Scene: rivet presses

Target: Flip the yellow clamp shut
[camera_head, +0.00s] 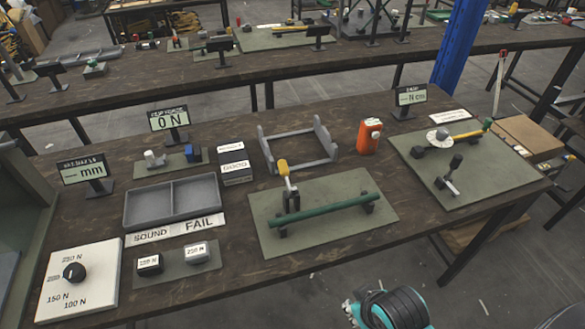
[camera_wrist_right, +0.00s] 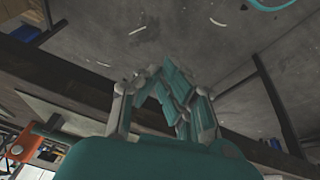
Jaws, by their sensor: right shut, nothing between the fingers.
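The yellow-handled clamp (camera_head: 288,185) stands on a green mat (camera_head: 345,238) near the middle of the table in the head view. Its yellow handle points up, tilted slightly left. A dark green bar (camera_head: 330,207) lies across supports beside its foot. My right gripper shows in the wrist view (camera_wrist_right: 178,88), its teal and grey fingers shut with nothing between them. Part of my right arm shows at the bottom edge of the head view, in front of the table and well apart from the clamp. My left gripper is in neither view.
A grey cradle frame (camera_head: 267,150) and an orange block (camera_head: 369,137) stand behind the clamp. A grey tray (camera_head: 130,207) and a dial box (camera_head: 105,268) are at left. Another mat (camera_head: 415,165) with a yellow-handled fixture is at right. The table's front edge runs between arm and clamp.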

